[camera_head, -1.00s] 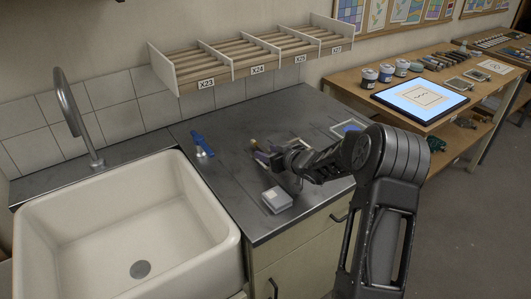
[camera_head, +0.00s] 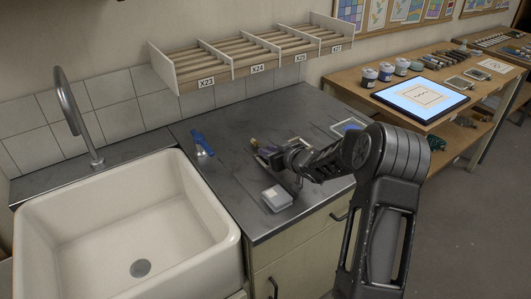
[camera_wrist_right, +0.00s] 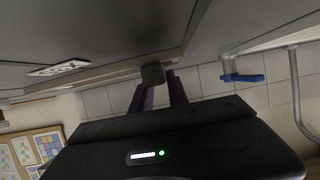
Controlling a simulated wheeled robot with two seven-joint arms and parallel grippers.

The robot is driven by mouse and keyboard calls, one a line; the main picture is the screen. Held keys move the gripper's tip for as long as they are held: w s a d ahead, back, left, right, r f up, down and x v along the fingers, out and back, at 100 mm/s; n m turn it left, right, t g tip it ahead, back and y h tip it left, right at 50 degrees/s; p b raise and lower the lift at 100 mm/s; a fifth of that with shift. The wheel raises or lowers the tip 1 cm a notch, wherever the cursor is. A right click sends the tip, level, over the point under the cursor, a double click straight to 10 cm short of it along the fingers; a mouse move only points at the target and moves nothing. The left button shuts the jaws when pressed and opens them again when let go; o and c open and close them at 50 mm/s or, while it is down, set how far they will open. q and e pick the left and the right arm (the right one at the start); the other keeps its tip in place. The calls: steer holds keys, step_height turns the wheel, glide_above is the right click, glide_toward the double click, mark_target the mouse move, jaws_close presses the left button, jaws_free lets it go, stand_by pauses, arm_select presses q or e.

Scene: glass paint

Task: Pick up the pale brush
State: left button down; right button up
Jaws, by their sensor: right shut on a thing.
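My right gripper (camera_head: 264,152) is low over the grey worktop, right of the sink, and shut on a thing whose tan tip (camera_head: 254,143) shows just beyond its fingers. I take this to be the pale brush, but most of it is hidden by the fingers. In the right wrist view its blunt, dull brown end (camera_wrist_right: 153,73) sits at the tips of the two dark fingers, with purple between them. I cannot tell whether it touches the worktop. My left gripper is not in view.
A blue-handled item (camera_head: 202,142) stands left of the gripper. A small grey-white box (camera_head: 276,198) lies near the worktop's front edge. The white sink (camera_head: 226,240) is at left. A labelled rack (camera_head: 228,72) hangs on the wall behind. Jars and a lit panel (camera_head: 420,101) are at right.

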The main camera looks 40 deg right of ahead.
jaws_close()
steer(key=shift+r, duration=0.1)
step_height(320, 180, up, 10)
steer(key=p, duration=0.1)
steer(key=shift+p, duration=0.4)
stand_by(0.6)
